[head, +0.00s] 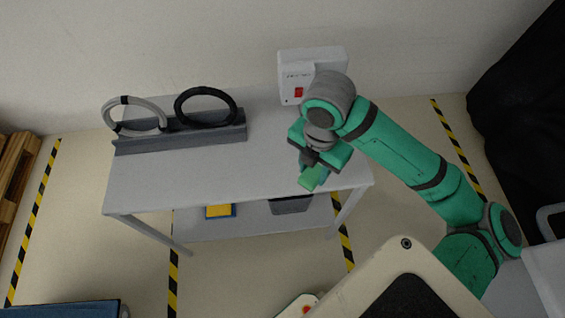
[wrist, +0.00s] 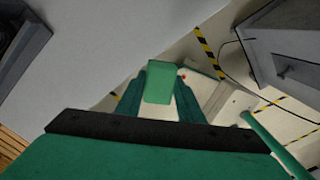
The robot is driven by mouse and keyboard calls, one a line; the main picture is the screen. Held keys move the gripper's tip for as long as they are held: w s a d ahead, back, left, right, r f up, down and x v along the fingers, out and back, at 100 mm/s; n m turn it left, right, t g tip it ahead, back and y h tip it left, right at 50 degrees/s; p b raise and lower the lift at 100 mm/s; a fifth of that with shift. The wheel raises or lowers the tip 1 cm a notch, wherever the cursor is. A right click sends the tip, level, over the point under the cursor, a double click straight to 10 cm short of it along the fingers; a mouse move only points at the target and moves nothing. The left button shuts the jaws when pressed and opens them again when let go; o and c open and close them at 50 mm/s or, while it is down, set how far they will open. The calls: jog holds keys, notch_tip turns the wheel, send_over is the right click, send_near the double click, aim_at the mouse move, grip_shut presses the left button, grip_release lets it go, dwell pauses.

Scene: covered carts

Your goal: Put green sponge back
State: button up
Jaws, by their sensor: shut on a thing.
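The green sponge (wrist: 159,83) is a small green block held between the two fingers of my gripper (wrist: 160,95) in the wrist view. In the head view the sponge (head: 314,177) hangs below my gripper (head: 318,163), over the front right part of the grey table (head: 190,182). My gripper is shut on it. The wrist view shows the sponge near the table's edge, with floor beyond. I cannot tell its exact height above the top.
A grey rack (head: 180,139) on the table holds a light ring (head: 134,128) and a black ring (head: 178,108). A white box with a red switch (head: 298,92) stands at the back right. A lower shelf holds a yellow and blue item (head: 220,211) and a dark item (head: 290,205). The tabletop's middle is clear.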

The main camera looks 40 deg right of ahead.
jog(key=w+f, duration=0.3)
jog(key=w, duration=0.5)
send_over(283, 166)
jog(key=f, duration=0.3)
jog(key=s+f, duration=0.1)
jog(key=f, duration=0.1)
jog(key=shift+a+f, duration=0.1)
jog(key=shift+w+f, duration=0.4)
jog(key=shift+f, duration=1.65)
jog(key=o, duration=1.2)
jog(key=shift+c, duration=0.2)
